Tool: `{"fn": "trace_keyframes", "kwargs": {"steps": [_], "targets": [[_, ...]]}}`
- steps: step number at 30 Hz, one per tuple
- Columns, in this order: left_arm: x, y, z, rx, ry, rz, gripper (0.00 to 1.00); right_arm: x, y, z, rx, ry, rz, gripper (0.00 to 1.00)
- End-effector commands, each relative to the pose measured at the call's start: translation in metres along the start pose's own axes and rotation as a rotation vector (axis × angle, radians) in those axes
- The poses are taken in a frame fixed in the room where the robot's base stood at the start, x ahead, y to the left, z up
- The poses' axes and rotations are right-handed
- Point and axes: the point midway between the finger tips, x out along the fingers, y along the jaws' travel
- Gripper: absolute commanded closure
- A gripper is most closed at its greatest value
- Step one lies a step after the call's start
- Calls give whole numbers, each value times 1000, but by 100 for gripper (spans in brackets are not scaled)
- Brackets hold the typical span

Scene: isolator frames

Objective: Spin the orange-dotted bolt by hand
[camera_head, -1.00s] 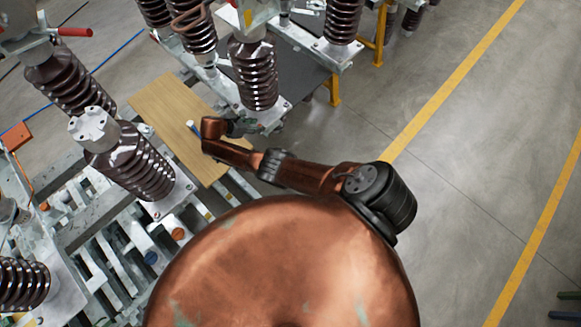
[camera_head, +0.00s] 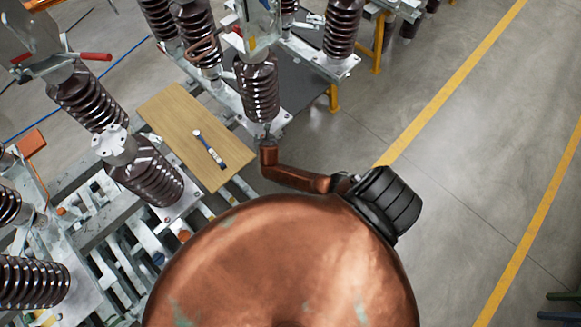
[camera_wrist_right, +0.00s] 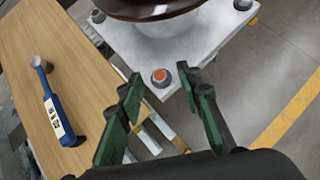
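The orange-dotted bolt (camera_wrist_right: 160,77) sits on the corner of a pale metal base plate (camera_wrist_right: 190,58) in the right wrist view. It stands upright with its orange dot facing up. My right gripper (camera_wrist_right: 159,82) is open, its green fingers spread either side of the bolt's line, with the bolt between the tips in the picture. I see no contact, and the height gap is hard to judge. In the head view the right gripper (camera_head: 267,133) is small beside the base of a ribbed brown insulator (camera_head: 257,88). My left gripper is not in view.
A wooden board (camera_head: 175,112) lies left of the right gripper, with a blue-handled tool (camera_head: 209,149) on it. More ribbed insulators (camera_head: 146,172) stand around the metal frame. Other bolts (camera_wrist_right: 243,4) sit on the plate's corners. Open floor (camera_head: 440,150) lies to the right.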

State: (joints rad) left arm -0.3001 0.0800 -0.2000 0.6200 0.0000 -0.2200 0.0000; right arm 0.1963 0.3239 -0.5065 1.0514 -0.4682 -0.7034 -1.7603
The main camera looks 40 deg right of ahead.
Motion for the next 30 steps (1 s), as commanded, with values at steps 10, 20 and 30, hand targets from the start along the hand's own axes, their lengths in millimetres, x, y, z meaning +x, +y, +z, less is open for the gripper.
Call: {"fn": "trace_keyframes", "kwargs": {"steps": [10, 20, 30], "targets": [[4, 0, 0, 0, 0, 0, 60, -33, -4, 0, -68, -1, 70, 67], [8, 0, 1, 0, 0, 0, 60, -72, -9, -8, -46, 10, 66, 67], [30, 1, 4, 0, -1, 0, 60, -41, -26, -61, 132, 74, 50, 67]]}}
